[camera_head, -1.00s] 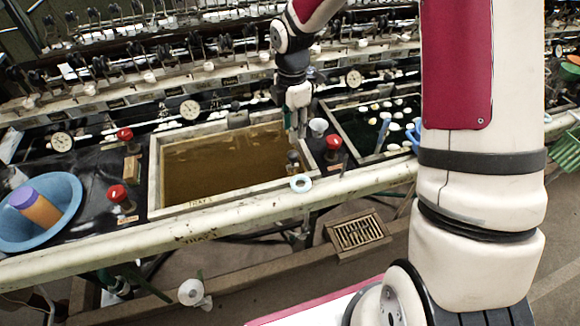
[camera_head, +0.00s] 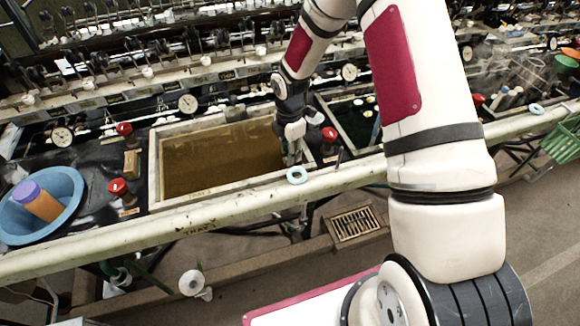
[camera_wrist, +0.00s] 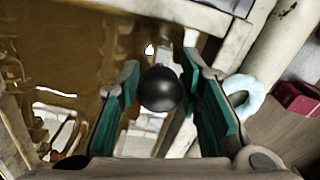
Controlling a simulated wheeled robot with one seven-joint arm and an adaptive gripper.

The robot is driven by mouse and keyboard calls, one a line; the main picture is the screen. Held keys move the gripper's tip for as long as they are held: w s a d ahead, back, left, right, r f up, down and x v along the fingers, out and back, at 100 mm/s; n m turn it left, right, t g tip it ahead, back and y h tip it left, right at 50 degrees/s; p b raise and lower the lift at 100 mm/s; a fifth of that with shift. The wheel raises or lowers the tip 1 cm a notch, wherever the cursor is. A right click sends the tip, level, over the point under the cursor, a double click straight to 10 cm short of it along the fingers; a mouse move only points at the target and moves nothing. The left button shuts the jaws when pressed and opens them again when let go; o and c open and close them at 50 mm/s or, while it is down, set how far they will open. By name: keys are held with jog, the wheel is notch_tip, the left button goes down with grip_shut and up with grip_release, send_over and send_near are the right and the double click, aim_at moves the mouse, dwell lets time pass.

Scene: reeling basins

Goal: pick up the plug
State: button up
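The plug (camera_wrist: 160,88) shows in the wrist view as a round black knob, seen from above, between my gripper's two fingers. In the head view my gripper (camera_head: 291,150) points down at the near right corner of the basin of brown water (camera_head: 215,160). There the plug is mostly hidden by my fingers, and what lies below the knob is hard to make out.
A pale blue ring (camera_head: 297,175) lies on the cream front rail (camera_head: 235,208), close to my right finger in the wrist view (camera_wrist: 243,97). Red knobs (camera_head: 118,186) stand beside the basin. A blue bowl (camera_head: 70,188) with an orange, purple-capped bottle (camera_head: 38,203) sits at left.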

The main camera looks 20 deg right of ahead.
jog(key=shift+f, duration=1)
jog(key=c, duration=0.7)
